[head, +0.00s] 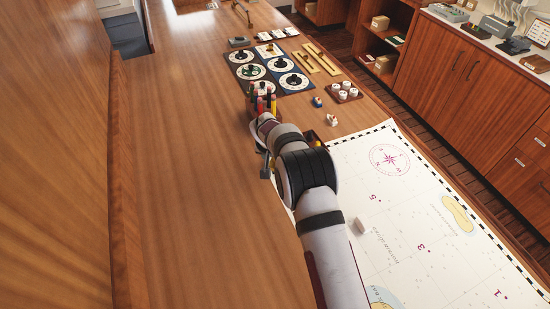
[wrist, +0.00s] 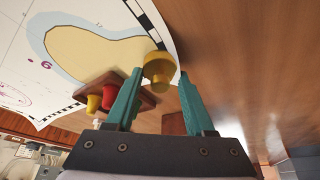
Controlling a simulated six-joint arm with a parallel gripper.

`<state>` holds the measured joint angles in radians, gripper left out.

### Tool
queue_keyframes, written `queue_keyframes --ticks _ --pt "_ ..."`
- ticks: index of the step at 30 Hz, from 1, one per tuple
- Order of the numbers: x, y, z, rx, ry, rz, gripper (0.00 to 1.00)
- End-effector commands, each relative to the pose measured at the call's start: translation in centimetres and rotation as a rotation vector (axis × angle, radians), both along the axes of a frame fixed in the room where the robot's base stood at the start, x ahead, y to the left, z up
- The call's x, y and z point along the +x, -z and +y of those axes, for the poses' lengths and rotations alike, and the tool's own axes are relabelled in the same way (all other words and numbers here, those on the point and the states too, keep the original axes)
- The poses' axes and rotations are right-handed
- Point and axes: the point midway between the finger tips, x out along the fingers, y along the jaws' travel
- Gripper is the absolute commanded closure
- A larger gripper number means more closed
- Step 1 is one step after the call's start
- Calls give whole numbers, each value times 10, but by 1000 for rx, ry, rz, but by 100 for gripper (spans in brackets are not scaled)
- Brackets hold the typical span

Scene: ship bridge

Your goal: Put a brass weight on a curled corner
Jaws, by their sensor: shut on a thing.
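A yellow brass weight (wrist: 158,68) is held between the teal fingertips of my gripper (wrist: 158,82) in the wrist view. It has a round, wide head and a narrower end. The paper chart (wrist: 60,12) lies behind it, and the weight overlaps the chart's corner, which has a checkered border. I cannot tell whether the weight touches the chart or how far that corner curls. In the head view the chart (head: 415,225) spreads at the right; my arm hides its near corner, the weight and my fingertips.
A brown rack (wrist: 118,80) with yellow and red pieces sits beside my left finger in the wrist view. The left wooden counter (head: 190,190) is clear.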

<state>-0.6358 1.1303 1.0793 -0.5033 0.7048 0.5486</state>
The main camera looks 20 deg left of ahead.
Motion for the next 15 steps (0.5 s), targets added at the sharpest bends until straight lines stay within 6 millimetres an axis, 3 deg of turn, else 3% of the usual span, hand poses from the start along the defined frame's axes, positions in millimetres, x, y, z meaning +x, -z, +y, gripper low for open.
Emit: queue_keyframes --ticks 15 --pt "0 5 0 1 0 -2 100"
